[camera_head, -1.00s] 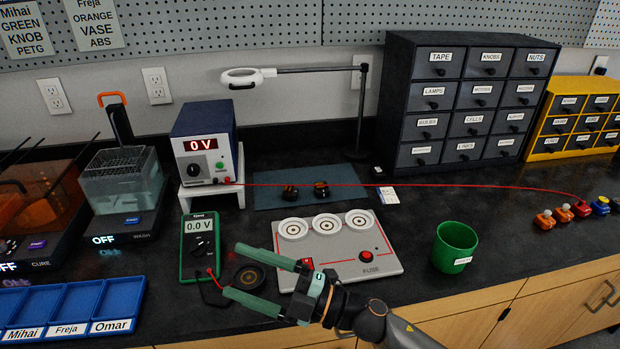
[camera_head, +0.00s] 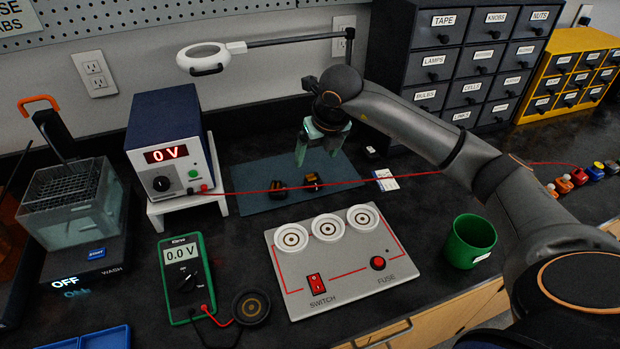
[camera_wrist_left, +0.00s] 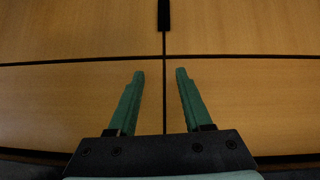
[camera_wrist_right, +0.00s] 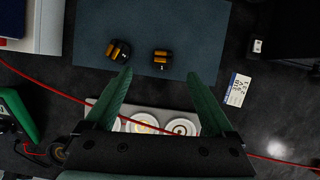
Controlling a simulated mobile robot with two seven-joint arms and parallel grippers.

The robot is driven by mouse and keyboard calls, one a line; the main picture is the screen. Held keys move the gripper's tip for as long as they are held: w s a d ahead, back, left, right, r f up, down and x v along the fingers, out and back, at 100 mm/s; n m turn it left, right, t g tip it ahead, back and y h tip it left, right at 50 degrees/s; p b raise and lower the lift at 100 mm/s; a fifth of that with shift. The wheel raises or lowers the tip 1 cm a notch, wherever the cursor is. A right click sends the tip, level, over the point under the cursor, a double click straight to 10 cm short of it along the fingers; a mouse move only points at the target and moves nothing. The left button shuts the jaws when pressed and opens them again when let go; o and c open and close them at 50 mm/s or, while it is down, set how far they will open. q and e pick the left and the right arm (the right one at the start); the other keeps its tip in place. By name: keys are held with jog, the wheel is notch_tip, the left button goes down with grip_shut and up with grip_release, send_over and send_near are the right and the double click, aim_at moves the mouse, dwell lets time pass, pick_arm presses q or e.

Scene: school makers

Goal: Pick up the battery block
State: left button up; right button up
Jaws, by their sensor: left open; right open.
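Two small black-and-orange blocks lie on the blue-grey mat (camera_head: 257,202). The left one (camera_head: 278,189) has a round black part, and the right one (camera_head: 311,181) is more compact. In the right wrist view they are the left block (camera_wrist_right: 118,50) and the right block (camera_wrist_right: 162,57). I cannot tell which, if either, is the battery block. My right gripper (camera_head: 316,161) is open and empty, pointing down above the mat's rear part, apart from both blocks. My left gripper (camera_wrist_left: 160,72) is open and empty, facing wooden cabinet fronts in the left wrist view.
A red wire (camera_head: 250,192) runs across the mat from the power supply (camera_head: 170,150). The fuse panel (camera_head: 300,262) is in front, with a green cup (camera_head: 468,243) to its right. Drawer cabinets (camera_head: 455,70) stand behind. Several coloured blocks (camera_head: 579,176) sit far right.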

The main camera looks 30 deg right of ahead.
send_over(313, 177)
jog(key=s, duration=0.2)
jog(key=f, duration=0.2)
jog(key=a+f, duration=0.1)
jog(key=f, duration=0.1)
jog(key=shift+w+f, duration=0.1)
jog(key=shift+w, duration=0.05)
jog(key=f, duration=0.3)
jog(key=d+f, duration=0.1)
jog(key=shift+w+f, duration=0.15)
jog(key=shift+w, duration=0.2)
jog(key=shift+w+f, duration=0.25)
jog(key=shift+f, duration=0.15)
grip_shut()
